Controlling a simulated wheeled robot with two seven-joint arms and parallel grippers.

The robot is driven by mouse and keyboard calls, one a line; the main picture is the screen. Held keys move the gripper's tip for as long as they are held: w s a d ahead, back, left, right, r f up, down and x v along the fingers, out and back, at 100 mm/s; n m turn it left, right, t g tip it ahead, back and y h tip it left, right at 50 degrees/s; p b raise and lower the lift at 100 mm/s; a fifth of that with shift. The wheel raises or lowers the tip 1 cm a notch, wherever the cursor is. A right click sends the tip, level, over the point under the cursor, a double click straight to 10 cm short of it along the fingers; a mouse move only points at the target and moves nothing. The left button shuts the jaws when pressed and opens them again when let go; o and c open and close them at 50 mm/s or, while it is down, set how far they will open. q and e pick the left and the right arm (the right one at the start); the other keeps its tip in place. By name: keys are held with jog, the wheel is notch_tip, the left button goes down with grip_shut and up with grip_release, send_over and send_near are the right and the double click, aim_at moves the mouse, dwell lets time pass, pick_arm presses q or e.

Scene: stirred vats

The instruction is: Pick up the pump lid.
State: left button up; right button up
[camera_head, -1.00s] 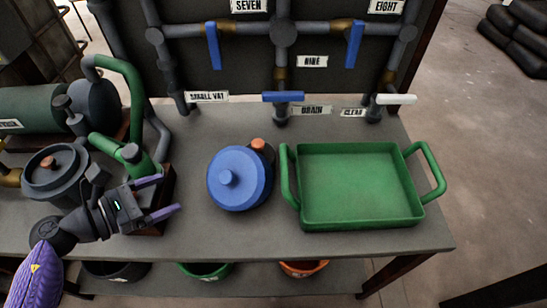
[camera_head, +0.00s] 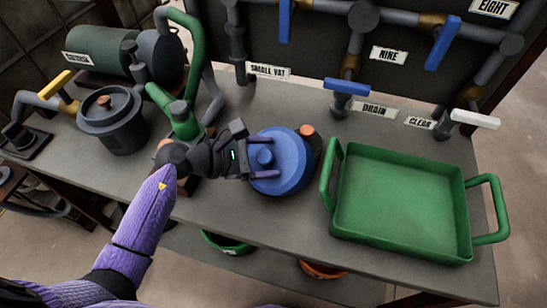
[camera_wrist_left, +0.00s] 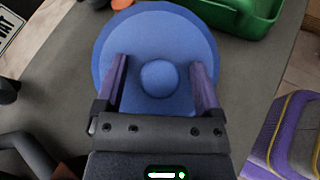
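The blue round lid (camera_head: 285,178), which I take for the pump lid, sits on the table in the head view, with a round knob in its middle. It also shows in the wrist view (camera_wrist_left: 160,28). My left gripper (camera_head: 280,157) is open over the lid, with one purple finger on each side of the knob. In the wrist view the knob (camera_wrist_left: 160,76) lies between the two fingers, with gaps on both sides. I cannot tell how high the fingertips are above the lid. My right gripper is not in view.
A green tray (camera_head: 480,232) with two handles stands right of the lid. A dark pot (camera_head: 115,130) and green piping (camera_head: 190,60) stand to the left. Pipes with blue valve handles (camera_head: 346,87) rise behind. An orange-topped dark part (camera_head: 308,131) is close behind the lid.

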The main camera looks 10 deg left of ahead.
pick_arm(q)
jog(key=c, duration=0.5)
grip_shut()
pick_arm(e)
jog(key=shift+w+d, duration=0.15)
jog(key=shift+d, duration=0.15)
